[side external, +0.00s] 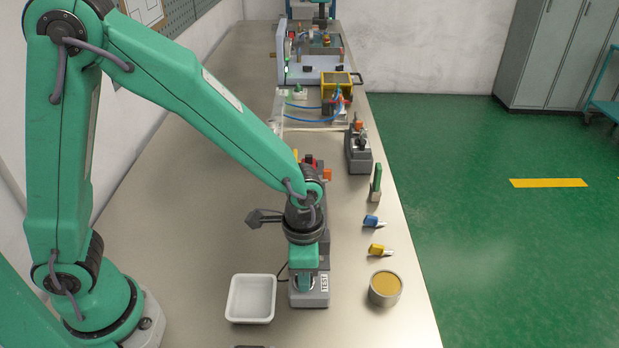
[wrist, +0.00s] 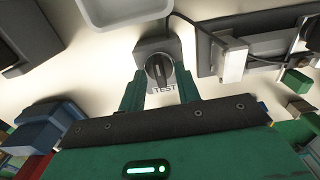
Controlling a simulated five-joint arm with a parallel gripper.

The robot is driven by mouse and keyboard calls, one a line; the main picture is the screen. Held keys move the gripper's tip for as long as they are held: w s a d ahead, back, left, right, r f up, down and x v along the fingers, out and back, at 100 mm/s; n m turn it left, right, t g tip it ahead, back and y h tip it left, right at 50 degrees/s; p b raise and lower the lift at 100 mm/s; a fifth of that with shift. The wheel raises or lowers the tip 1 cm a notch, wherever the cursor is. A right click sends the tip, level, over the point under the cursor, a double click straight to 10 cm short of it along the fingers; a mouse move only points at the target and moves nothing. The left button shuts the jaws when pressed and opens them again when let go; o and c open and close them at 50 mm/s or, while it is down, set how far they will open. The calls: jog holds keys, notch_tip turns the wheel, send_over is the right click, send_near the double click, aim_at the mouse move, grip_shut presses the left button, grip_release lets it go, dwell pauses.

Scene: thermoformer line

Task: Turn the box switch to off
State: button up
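The box switch is a small grey box (side external: 312,297) with a "TEST" label, near the front of the bench in the side view. In the wrist view the box (wrist: 146,48) carries a round black knob (wrist: 160,70) with a raised grip bar, which lies roughly up and down in the picture. Part of the "TEST" label shows below the knob. My gripper (wrist: 159,84) is open, with one green finger on each side of the knob and a gap to it on both sides. In the side view my gripper (side external: 303,283) points down over the box and hides the knob.
A white tray (side external: 251,299) stands just left of the box. A round tin (side external: 385,288), a yellow piece (side external: 380,250) and a blue piece (side external: 373,222) lie to the right. Grey fixtures stand behind my gripper. The bench left of the tray is clear.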

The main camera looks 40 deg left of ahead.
jog(key=shift+r, duration=3.95)
jog(key=s+a+r+n+t, duration=0.2)
jog(key=s+a+r+n, duration=0.2)
jog(key=a+r, duration=0.2)
jog(key=s+a+r+n+t, duration=0.3)
jog(key=s+a+r+n, duration=0.1)
jog(key=a, duration=0.7)
jog(key=shift+s+a+r+n+t, duration=0.3)
jog(key=shift+s+r+n, duration=0.15)
jog(key=shift+r, duration=0.45)
